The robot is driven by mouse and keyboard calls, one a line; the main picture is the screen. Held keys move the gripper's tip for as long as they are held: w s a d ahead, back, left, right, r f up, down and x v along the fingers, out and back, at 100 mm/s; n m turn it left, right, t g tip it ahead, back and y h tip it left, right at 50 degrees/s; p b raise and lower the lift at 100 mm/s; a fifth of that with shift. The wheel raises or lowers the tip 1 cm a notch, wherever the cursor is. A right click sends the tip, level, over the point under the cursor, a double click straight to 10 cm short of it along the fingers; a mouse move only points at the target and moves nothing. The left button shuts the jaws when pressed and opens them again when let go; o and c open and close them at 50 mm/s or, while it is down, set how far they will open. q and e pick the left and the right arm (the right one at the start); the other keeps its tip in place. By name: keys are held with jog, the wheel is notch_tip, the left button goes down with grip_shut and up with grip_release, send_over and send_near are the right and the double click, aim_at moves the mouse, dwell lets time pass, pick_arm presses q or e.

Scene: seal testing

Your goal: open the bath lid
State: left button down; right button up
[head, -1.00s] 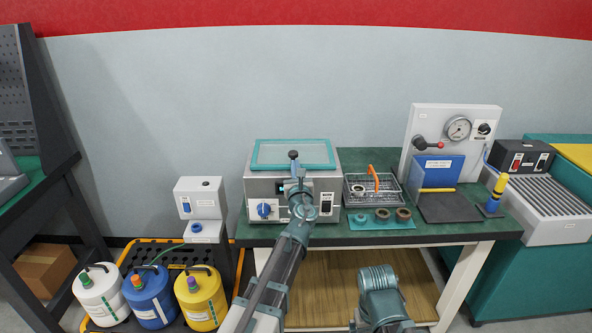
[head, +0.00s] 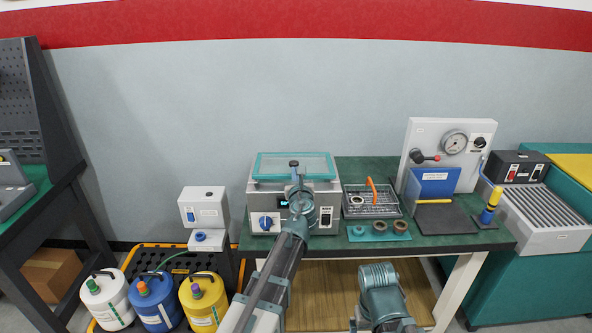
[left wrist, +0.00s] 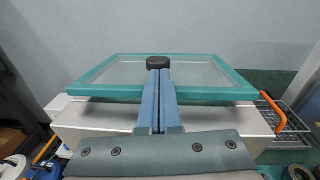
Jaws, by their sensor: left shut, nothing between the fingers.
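The bath (head: 264,203) is a pale grey box with a blue knob and a small display, standing on the green bench. Its teal-framed clear lid (head: 266,157) lies over the top, and the front edge seems slightly raised. The lid also shows in the left wrist view (left wrist: 110,92), where it looks nearly level. My left gripper (head: 295,172) is shut and empty, reaching over the front middle of the lid. In the left wrist view its closed fingers (left wrist: 160,75) end at a black knob (left wrist: 159,62); whether they touch it is unclear. My right gripper is out of view.
Right of the bath are a wire basket (head: 383,213) with an orange handle and a mat with several rings (head: 379,226). Further right is a gauge panel (head: 417,137). A white unit (head: 201,206) and several jugs (head: 155,303) stand at lower left.

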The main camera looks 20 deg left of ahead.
pick_arm(q)
jog(key=w+r+g+p, duration=0.1)
jog(key=r+p, duration=0.2)
jog(key=p, duration=0.2)
jog(key=w+r+g+p, duration=0.1)
jog(key=r+p, duration=0.1)
jog(key=p, duration=0.3)
jog(key=w+a+r+g+h+p, duration=0.1)
jog(key=r+g+p, duration=0.1)
jog(key=r+p, duration=0.1)
jog(key=shift+w+r+p, duration=0.35)
jog(key=shift+p, duration=0.55)
jog(key=w+a+r+p, duration=0.2)
jog(key=w+r+p, duration=0.1)
jog(key=w, duration=0.3)
jog(key=w+a+r+p, duration=0.1)
jog(key=w+r+p, duration=0.3)
jog(key=w, duration=0.2)
jog(key=shift+w+a+r+p, duration=0.25)
jog(key=shift+w+a+p, duration=0.05)
jog(key=shift+w+a, duration=0.05)
